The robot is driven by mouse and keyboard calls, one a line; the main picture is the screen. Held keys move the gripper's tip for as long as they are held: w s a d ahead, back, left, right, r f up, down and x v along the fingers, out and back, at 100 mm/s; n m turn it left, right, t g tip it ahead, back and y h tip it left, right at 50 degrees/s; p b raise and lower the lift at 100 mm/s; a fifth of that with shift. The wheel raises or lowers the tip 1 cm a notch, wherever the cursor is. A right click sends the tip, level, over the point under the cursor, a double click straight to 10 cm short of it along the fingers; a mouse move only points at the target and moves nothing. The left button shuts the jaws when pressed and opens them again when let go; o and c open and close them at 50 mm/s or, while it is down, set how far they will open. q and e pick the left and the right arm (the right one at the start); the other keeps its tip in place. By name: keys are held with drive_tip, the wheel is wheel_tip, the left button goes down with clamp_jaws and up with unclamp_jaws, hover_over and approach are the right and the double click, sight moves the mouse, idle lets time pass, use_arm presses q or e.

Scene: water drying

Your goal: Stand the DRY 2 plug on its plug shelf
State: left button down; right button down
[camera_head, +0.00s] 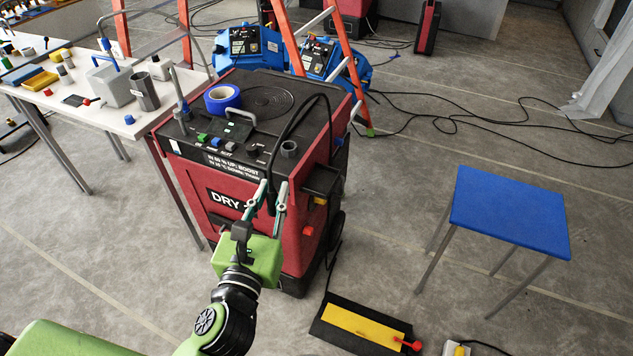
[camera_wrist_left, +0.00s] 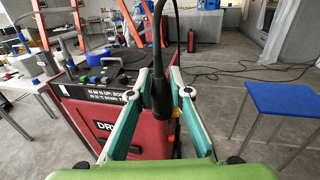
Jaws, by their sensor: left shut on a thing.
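The red and black dryer (camera_head: 195,190) stands in the middle of the head view, with "DRY" readable on its front and the rest of the label hidden by my gripper. My left gripper (camera_head: 272,190) is in front of the dryer's front right corner. It is shut on a black plug (camera_wrist_left: 160,93), which hangs upright between the fingers with its cable rising from the top. The cable (camera_head: 296,118) loops up over the dryer's top. A black shelf (camera_head: 322,181) sticks out from the dryer's right side, to the right of the gripper. My right gripper is not in view.
A white table (camera_head: 110,115) with tools is at left. A blue table (camera_head: 510,212) stands at right. A black and yellow floor piece (camera_head: 362,325) lies in front.

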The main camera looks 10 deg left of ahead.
use_arm(q)
drive_tip(key=w+d+f+n+y+b, duration=0.2)
drive_tip(key=w+d+f+b, duration=0.1)
drive_tip(key=w+d, duration=0.5)
drive_tip(key=shift+y, duration=0.4)
drive_tip(key=w+a+f, duration=0.1)
drive_tip(key=w+f, duration=0.2)
drive_tip(key=w, duration=0.1)
drive_tip(key=w+a+f+b, duration=0.1)
drive_tip(key=w+a+f, duration=0.1)
drive_tip(key=w, duration=0.2)
drive_tip(key=w+a+f, duration=0.1)
drive_tip(key=w+f, duration=0.2)
drive_tip(key=w, duration=0.2)
drive_tip(key=shift+a+f, duration=0.3)
drive_tip(key=shift+a, duration=0.05)
drive_tip(key=shift+w+f+b, duration=0.15)
drive_tip(key=shift+f+b, duration=0.05)
drive_tip(key=shift+b, duration=0.1)
drive_tip(key=shift+w+a+f+b, duration=0.1)
drive_tip(key=shift+f+b, duration=0.05)
drive_tip(key=shift+f, duration=0.7)
drive_tip(key=shift+w+a+f+b, duration=0.1)
drive_tip(key=shift+f+b, duration=0.05)
drive_tip(key=shift+f, duration=0.7)
drive_tip(key=shift+d, duration=0.1)
